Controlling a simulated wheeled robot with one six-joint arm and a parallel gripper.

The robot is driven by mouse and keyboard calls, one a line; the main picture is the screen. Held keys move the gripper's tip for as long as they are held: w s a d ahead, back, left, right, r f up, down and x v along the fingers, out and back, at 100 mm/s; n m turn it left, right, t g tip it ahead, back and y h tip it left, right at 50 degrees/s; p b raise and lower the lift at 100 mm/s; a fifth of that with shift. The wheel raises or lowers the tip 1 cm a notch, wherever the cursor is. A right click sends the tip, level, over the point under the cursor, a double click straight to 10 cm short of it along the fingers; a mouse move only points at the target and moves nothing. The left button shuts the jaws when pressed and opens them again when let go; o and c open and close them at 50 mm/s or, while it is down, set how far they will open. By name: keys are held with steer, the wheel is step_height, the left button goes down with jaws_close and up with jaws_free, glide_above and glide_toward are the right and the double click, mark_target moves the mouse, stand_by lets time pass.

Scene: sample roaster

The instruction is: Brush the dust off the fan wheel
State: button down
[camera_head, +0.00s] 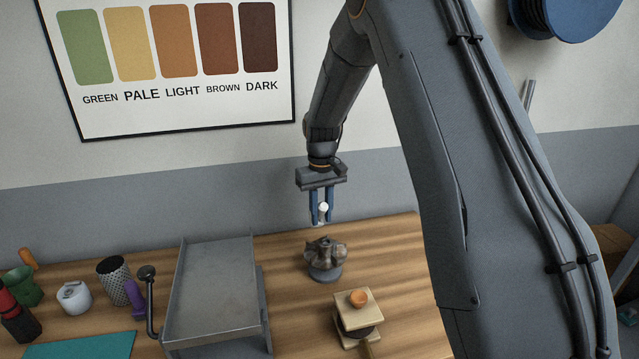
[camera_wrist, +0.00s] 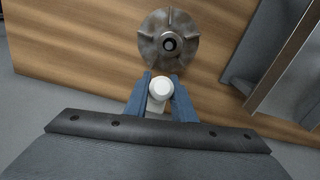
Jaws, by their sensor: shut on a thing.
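The fan wheel (camera_head: 325,256) is a grey-brown, mottled, vaned wheel on the wooden table, right of the metal tray. In the wrist view the fan wheel (camera_wrist: 150,45) shows from above, with raised radial vanes and a dark hub hole. My gripper (camera_head: 322,212) is above the fan wheel, apart from it, pointing down. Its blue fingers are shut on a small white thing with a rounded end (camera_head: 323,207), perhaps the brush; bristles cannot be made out. In the wrist view the white thing (camera_wrist: 160,88) sits between the fingers of my gripper (camera_wrist: 161,95).
A sloped metal tray (camera_head: 212,290) stands left of the fan wheel. A stacked block with an orange knob (camera_head: 358,299) lies in front. Several cups and tools, including a perforated cylinder (camera_head: 115,277), stand at left by a teal mat (camera_head: 95,346). The wall is close behind.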

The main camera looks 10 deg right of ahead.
step_height(320, 180, up, 4)
steer(key=shift+s+r+p, duration=0.1)
steer(key=shift+p, duration=0.65)
steer(key=shift+r, duration=0.25)
steer(key=shift+r+p, duration=1.3)
steer(key=shift+r, duration=0.8)
